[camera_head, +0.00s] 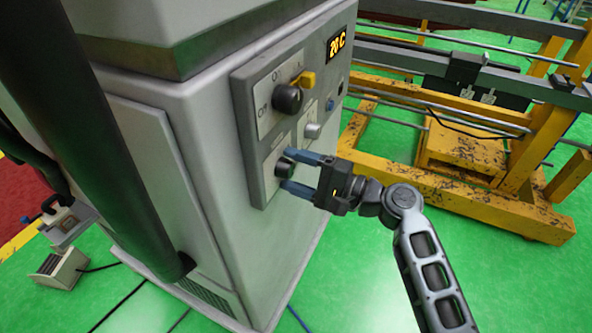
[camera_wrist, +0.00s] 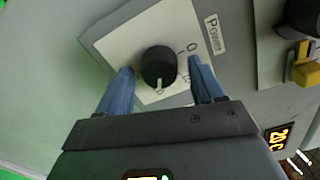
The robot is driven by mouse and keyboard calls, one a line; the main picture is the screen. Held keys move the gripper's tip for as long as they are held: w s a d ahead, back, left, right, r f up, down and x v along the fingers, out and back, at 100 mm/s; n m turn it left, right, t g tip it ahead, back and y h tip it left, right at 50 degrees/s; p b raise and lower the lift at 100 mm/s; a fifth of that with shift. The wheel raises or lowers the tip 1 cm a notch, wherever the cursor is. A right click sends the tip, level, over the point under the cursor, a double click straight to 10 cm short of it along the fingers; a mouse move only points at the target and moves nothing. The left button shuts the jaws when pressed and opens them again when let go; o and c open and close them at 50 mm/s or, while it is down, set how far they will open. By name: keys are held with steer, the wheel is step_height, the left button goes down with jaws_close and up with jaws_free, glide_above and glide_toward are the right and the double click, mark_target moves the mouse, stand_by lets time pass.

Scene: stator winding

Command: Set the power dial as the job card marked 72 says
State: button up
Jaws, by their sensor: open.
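The power dial (camera_wrist: 159,66) is a round black knob on a white plate labelled "Power". Its white pointer mark is toward the bottom of the wrist view; the marks around it are too small or partly hidden to read surely. In the head view the dial (camera_head: 284,168) is on the lower part of the grey control panel. My gripper (camera_head: 291,171) is open, its two blue fingers on either side of the dial. In the wrist view my gripper (camera_wrist: 160,68) shows gaps beside the knob; contact cannot be told. No job card marked 72 is visible.
Above the dial are a black On/Off switch (camera_head: 288,98), a yellow lever (camera_head: 305,80) and a display (camera_head: 336,44) seeming to read "20 C". A silver knob (camera_head: 312,130) and a blue button (camera_head: 330,105) are beside them. A yellow frame (camera_head: 450,150) stands at right on the green floor.

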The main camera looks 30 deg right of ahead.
steer(key=b+v, duration=0.2)
steer(key=v, duration=0.6)
steer(key=shift+a+f, duration=0.1)
stand_by(0.3)
steer(key=s+a+f+n+g+h, duration=0.1)
steer(key=s+f+n+h, duration=0.1)
steer(key=s+f+h, duration=0.55)
steer(key=s+a+f+n+g+h, duration=0.15)
steer(key=s+f, duration=0.25)
steer(key=s, duration=0.7)
steer(key=s+a+r+n+t+h, duration=0.1)
steer(key=s+a+r+n+t, duration=0.1)
steer(key=s+r+n, duration=0.8)
steer(key=s+r+t, duration=0.1)
steer(key=s+r, duration=0.2)
steer(key=s, duration=0.3)
steer(key=shift+n+h, duration=0.3)
steer(key=shift+n, duration=0.05)
